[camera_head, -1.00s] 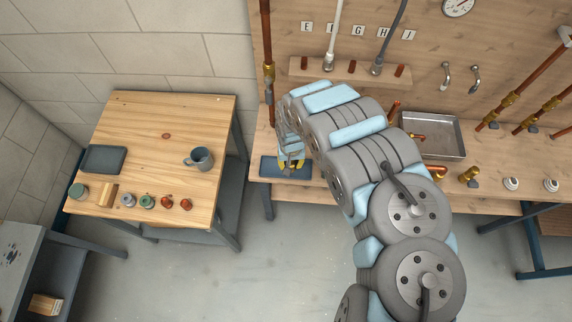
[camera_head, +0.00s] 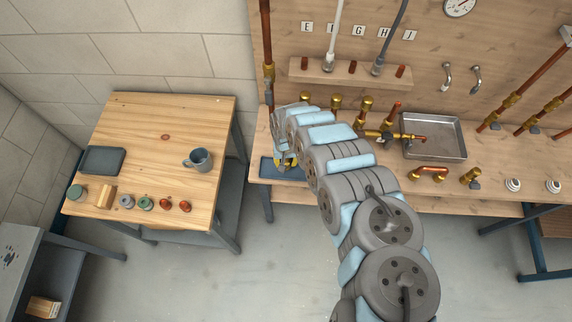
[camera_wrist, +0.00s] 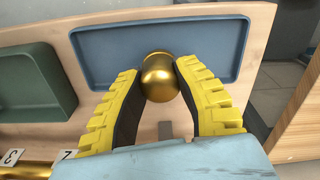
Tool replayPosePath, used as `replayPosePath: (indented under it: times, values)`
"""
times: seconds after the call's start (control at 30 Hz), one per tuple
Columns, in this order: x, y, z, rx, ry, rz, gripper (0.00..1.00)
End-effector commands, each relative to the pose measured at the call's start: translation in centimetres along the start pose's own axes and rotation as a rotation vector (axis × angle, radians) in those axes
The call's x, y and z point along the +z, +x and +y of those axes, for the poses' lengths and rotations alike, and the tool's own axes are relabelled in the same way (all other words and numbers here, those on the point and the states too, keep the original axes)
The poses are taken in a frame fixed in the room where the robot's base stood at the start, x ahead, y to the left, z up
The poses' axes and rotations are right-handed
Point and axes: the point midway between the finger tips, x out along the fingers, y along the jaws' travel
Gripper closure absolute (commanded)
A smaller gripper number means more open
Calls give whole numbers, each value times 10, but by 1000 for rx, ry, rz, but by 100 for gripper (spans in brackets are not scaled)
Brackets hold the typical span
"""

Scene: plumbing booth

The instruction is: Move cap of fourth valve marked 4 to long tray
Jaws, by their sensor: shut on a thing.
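My gripper (camera_wrist: 160,78) is shut on a brass cap (camera_wrist: 161,84), rounded and shiny, between its yellow ridged fingers in the wrist view. The cap is over the near edge of the long blue tray (camera_wrist: 105,48); I cannot tell whether it touches the tray. The rest of the tray looks empty. In the head view my gripper (camera_head: 286,161) is over the same tray (camera_head: 266,171) at the bench's left end, and the cap is hard to make out. Brass-topped valves (camera_head: 336,102) stand behind my arm. The mark 4 is not visible.
A green tray (camera_wrist: 35,85) lies left of the blue tray in the wrist view, with number tags 3 (camera_wrist: 12,157) and 2 (camera_wrist: 66,155) nearby. A metal pan (camera_head: 432,137) is farther right on the bench. A wooden table (camera_head: 160,150) stands left, across a gap.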

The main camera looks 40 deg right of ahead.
Motion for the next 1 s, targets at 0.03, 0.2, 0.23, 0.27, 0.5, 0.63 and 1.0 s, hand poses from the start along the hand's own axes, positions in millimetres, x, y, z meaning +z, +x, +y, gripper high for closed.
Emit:
replayPosePath:
  times: [0.03,0.2,0.23,0.27,0.5,0.63,1.0]
  values:
    - [0,4,-1,-3,1,1,100]
    - [2,16,-1,-2,1,-2,100]
    - [1,18,-2,-3,1,0,100]
    - [0,19,-1,-3,1,1,100]
    - [0,26,0,0,1,0,100]
    - [0,27,0,0,1,0,100]
    - [0,30,0,1,0,0,57]
